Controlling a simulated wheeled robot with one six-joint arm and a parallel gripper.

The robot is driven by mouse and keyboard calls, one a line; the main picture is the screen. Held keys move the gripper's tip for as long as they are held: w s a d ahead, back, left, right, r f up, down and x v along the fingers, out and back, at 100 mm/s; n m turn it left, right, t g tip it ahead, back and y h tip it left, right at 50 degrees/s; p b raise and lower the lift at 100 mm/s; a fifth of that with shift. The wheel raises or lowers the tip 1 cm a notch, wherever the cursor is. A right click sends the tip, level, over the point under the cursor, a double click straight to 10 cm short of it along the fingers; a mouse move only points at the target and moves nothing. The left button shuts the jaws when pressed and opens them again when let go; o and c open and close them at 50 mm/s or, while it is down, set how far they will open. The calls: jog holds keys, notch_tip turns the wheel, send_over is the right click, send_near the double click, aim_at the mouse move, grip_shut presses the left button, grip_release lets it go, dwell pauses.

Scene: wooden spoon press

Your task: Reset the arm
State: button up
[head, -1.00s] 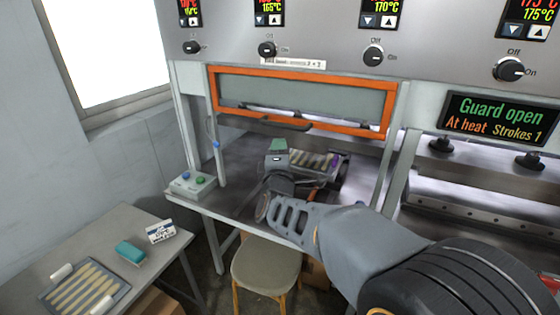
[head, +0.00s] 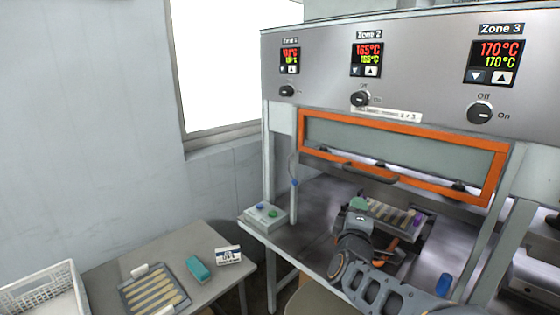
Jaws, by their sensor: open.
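My gripper (head: 372,222) is at the front of the press, reaching in under the raised orange-framed guard (head: 492,150). The jaws are open, though the arm hides part of them. Just beyond my gripper lies a press tray (head: 425,222) with several wooden spoon blanks in it. I cannot tell whether the gripper touches the tray. My arm enters from the bottom right.
A button box (head: 264,215) with green and blue buttons sits at the press table's left corner. The side table at lower left holds a tray of wooden pieces (head: 128,292), a teal block (head: 199,269), a small card (head: 228,256) and a white basket (head: 72,278).

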jog(key=s+a+f+m+g+y, duration=0.3)
jog(key=a+f+m+g+y, duration=0.25)
jog(key=a+f+y, duration=0.35)
jog(key=s+d+f+m+g, duration=0.1)
jog(key=s+m+g, duration=0.1)
jog(key=s, duration=0.3)
jog(key=s+d+f+m+g+h, duration=0.1)
jog(key=s+f+m+g, duration=0.1)
jog(key=s, duration=0.3)
jog(key=s+d+f+m+g, duration=0.1)
jog(key=s+f+m+g, duration=0.1)
jog(key=s+g, duration=0.2)
jog(key=shift+s+d+m+h, duration=0.3)
jog(key=shift+s+m+h, duration=0.1)
jog(key=shift+s, duration=0.15)
